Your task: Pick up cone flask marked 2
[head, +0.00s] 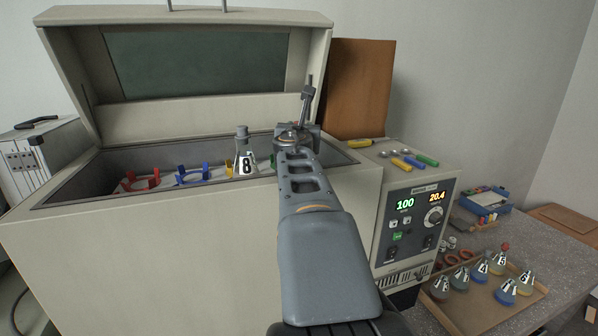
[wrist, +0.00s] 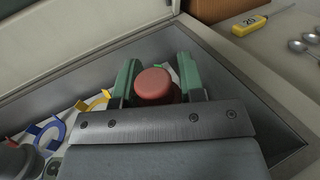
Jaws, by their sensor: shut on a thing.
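My gripper (head: 297,137) is over the right part of the open shaker box, and my own arm covers much of that area in the head view. In the wrist view its green fingers (wrist: 156,72) stand on either side of a round red stopper (wrist: 153,86) and are shut on it. The body and number of whatever bears this stopper are hidden. A cone flask marked 8 (head: 246,164), with a grey stopper, stands in the box left of my gripper. Several cone flasks stand on a wooden tray at lower right; I cannot read a clear 2 on any.
The shaker box (head: 190,215) has its lid (head: 197,63) raised behind. Red (head: 140,182) and blue (head: 193,176) clamps are empty. A control panel (head: 416,222) stands to the right, with coloured-handled tools on top. The wooden tray (head: 460,318) lies on the bench.

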